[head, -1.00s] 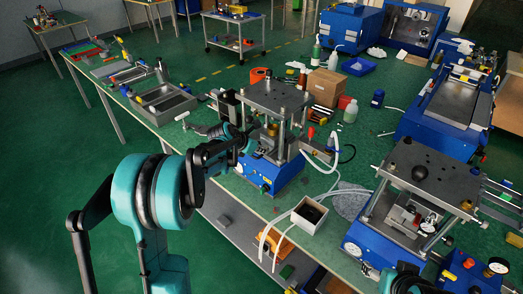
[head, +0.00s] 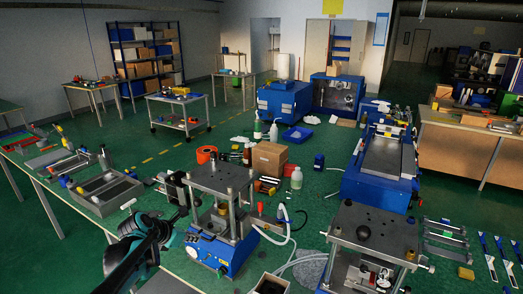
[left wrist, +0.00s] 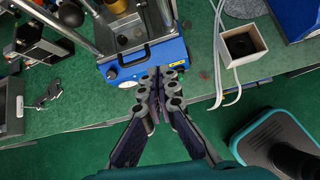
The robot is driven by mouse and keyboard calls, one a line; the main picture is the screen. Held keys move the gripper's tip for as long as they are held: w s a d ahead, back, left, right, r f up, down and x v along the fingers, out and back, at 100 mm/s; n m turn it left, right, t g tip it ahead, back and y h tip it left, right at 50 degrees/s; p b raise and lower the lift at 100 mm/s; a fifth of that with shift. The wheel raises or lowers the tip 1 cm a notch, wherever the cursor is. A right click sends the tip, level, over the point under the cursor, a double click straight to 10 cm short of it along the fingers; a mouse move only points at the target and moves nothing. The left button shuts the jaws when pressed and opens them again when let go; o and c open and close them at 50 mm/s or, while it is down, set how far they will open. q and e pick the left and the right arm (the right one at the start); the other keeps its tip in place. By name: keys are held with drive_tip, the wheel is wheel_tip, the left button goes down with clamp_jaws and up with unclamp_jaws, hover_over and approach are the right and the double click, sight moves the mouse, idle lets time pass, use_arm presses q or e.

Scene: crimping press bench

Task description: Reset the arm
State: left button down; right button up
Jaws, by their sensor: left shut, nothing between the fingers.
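My left gripper (head: 164,228) is at the lower left of the head view, at the left side of the middle press (head: 236,256). In the left wrist view my left gripper (left wrist: 160,76) has its fingers together with nothing between them. Its tips appear over the front edge of the same press's blue base (left wrist: 150,56); whether they touch it cannot be told. My right gripper is not in view.
A second press (head: 372,236) stands at the right front. A white box (left wrist: 242,46) with an open top lies right of the middle press. Metal trays (head: 108,192) lie on the bench at left. A cardboard box (head: 269,157) stands behind the middle press.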

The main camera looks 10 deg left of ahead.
use_arm(q)
drive_tip(key=s+d+m+g+y+b, duration=0.1)
drive_tip(key=s+d+m, duration=0.3)
drive_tip(key=s+m, duration=0.3)
drive_tip(key=s+d+m+b, duration=0.1)
drive_tip(key=s+d+m, duration=0.4)
drive_tip(key=s+m, duration=0.15)
drive_tip(key=s+d+f+m+y+b, duration=0.2)
drive_tip(key=s+f+m, duration=0.3)
drive_tip(key=s+m, duration=0.8)
drive_tip(key=shift+d+f+m, duration=0.15)
drive_tip(key=shift+d+m, duration=0.05)
drive_tip(key=shift+m, duration=1.45)
drive_tip(key=shift+s, duration=0.15)
